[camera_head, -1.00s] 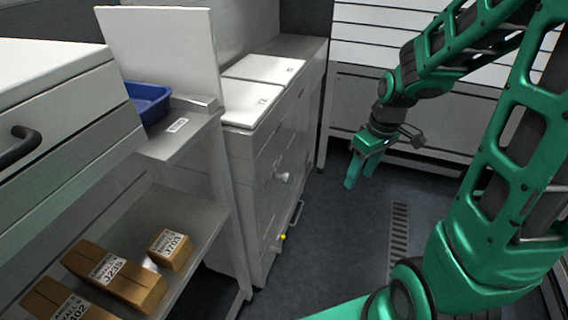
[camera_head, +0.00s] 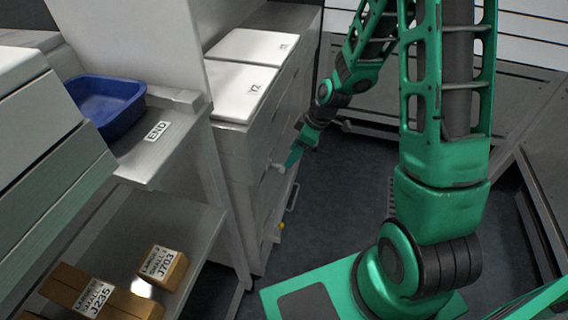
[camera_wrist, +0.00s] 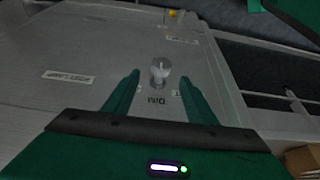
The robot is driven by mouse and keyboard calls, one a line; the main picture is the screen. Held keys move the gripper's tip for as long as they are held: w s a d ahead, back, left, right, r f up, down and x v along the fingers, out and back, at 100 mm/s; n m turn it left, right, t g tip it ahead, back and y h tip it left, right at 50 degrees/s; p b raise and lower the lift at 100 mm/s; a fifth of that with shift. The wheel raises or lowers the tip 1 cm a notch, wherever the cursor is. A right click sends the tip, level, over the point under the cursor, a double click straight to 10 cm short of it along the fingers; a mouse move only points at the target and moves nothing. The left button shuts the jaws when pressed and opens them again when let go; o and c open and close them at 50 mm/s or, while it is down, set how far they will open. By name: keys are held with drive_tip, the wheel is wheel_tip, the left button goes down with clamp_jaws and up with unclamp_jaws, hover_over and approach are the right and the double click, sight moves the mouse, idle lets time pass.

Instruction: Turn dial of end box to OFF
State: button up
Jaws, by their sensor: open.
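My gripper is open. I cannot tell whether the fingers touch the dial.
White lids (camera_head: 243,90) cover the cabinet top. A yellow part (camera_head: 281,226) and a bar handle (camera_head: 292,197) are low on its front. At left, an "END" label (camera_head: 157,131) marks a steel ledge with a blue bin (camera_head: 108,104); cartons (camera_head: 160,267) sit below. Floor right of the cabinet is open.

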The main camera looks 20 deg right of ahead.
sight(279, 167)
drive_tip(key=shift+x, duration=3.45)
drive_tip(key=shift+c, duration=0.5)
